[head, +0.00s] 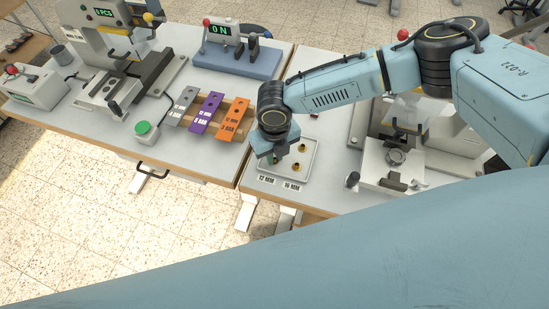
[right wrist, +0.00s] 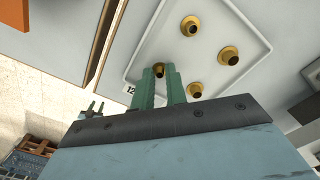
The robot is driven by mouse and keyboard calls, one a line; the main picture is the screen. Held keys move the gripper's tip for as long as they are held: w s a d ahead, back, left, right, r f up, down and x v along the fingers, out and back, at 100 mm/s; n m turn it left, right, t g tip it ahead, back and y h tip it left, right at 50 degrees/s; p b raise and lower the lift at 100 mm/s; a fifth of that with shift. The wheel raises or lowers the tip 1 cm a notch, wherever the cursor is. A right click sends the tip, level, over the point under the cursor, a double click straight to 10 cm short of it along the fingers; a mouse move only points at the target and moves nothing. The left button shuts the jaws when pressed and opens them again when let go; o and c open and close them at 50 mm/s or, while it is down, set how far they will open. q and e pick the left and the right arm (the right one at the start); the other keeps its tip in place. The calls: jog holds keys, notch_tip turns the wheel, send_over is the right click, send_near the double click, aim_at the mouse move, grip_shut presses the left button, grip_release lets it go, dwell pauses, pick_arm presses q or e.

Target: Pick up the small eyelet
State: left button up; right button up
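Several brass eyelets lie on a pale tray (right wrist: 146,45) in the right wrist view. The small eyelet (right wrist: 158,71) at the tray's left side is between the green fingertips of my right gripper (right wrist: 159,75). The fingers stand close on both sides of it and partly cover it. I cannot tell whether they press on it or whether it is off the tray. In the head view my right gripper (head: 279,157) points down over the tray's left part. My left gripper is out of view.
Labels for 12 mm (head: 266,180) and 16 mm (head: 292,187) lie in front of the tray. Grey, purple (head: 204,113) and orange (head: 232,120) plates stand to the left. A press (head: 395,160) stands to the right. A gap separates the two tables.

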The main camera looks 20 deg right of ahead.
jog(key=shift+c, duration=1.1)
grip_shut()
notch_tip(320, 180, up, 10)
jog(key=shift+p, duration=0.4)
jog(key=shift+r, duration=0.1)
jog(key=shift+r+p, duration=1.4)
jog(key=shift+p, duration=0.7)
